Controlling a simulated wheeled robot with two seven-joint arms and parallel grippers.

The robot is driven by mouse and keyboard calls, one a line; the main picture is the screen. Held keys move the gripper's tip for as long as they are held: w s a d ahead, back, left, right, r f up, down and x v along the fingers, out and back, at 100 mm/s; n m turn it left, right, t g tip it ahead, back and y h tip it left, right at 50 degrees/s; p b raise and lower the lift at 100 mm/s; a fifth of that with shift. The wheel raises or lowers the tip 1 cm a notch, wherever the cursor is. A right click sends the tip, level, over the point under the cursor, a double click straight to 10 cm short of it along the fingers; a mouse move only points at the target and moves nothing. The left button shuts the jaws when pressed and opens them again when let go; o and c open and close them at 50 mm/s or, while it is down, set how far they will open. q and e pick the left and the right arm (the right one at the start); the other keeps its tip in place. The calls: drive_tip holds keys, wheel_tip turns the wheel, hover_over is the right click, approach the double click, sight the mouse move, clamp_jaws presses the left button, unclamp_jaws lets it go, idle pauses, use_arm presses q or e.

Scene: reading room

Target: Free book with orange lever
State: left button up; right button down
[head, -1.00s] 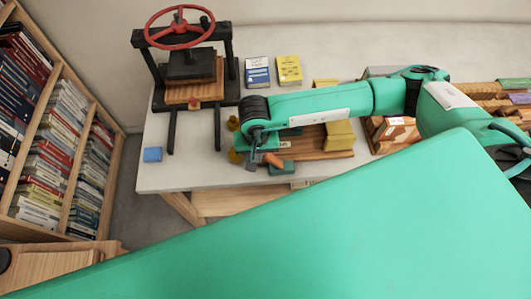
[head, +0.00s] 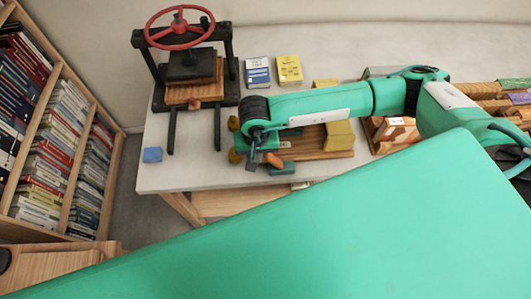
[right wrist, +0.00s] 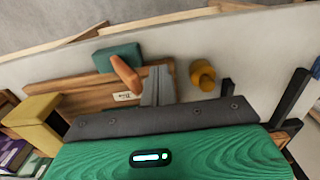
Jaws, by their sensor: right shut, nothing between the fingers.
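The orange lever (head: 274,160) sits beside a teal block (head: 284,168) at the front edge of a wooden board (head: 308,150). In the right wrist view the lever (right wrist: 127,75) slants down from the teal block (right wrist: 118,57) over the board (right wrist: 75,93), close to a small label. My right gripper (head: 251,165) is shut and empty, just left of the lever in the head view. Its fingers (right wrist: 158,75) point past the lever's right side in the wrist view; I cannot tell whether they touch. No held book is clearly visible.
A press with a red wheel (head: 180,27) stands at the back left. Two books (head: 258,72) (head: 289,70) lie behind my arm. A blue block (head: 152,154) sits on clear table at the left.

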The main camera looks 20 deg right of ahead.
sight(274, 161)
drive_tip(key=shift+d, duration=0.1)
idle(0.4)
drive_tip(key=shift+s+d+b, duration=0.35)
drive_tip(key=shift+d+b, duration=0.05)
drive_tip(key=shift+d, duration=0.5)
drive_tip(key=shift+d+f, duration=0.1)
